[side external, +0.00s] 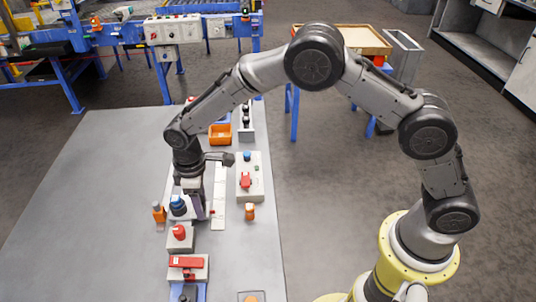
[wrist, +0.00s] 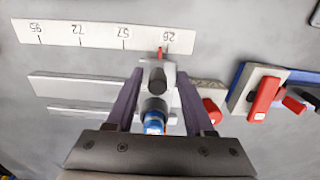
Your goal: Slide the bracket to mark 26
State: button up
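The bracket is a light grey slider (wrist: 172,72) with a black upright post (wrist: 157,80), a blue knob (wrist: 154,122) and a red pointer (wrist: 160,53). Its pointer is close to the tick of mark 26 on the white scale strip (wrist: 90,35), which appears upside down; exact alignment is hard to tell. My gripper (wrist: 159,76) has its purple fingers on either side of the post, with gaps showing, so it looks open. In the side view my gripper (side external: 196,212) is low over the rail, beside the blue knob (side external: 178,203), and hides most of the bracket. The strip (side external: 218,212) lies to its right.
A grey box with a red switch (side external: 248,180) and an orange knob (side external: 250,211) stand right of the strip. A red-button box (side external: 180,238) and a red-handled box (side external: 188,267) stand in front. An orange bin (side external: 220,134) is behind. The table's left side is clear.

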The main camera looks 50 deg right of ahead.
jog(key=shift+s+f, duration=0.15)
jog(key=shift+f, duration=0.3)
grip_shut()
jog(key=shift+s+a, duration=0.5)
jog(key=shift+s, duration=0.05)
jog(key=o, duration=0.7)
grip_release()
jog(key=shift+o, duration=0.2)
jog(key=shift+d+r, duration=0.1)
jog(key=shift+r, duration=0.2)
jog(key=shift+w+r, duration=0.15)
jog(key=shift+r, duration=2.05)
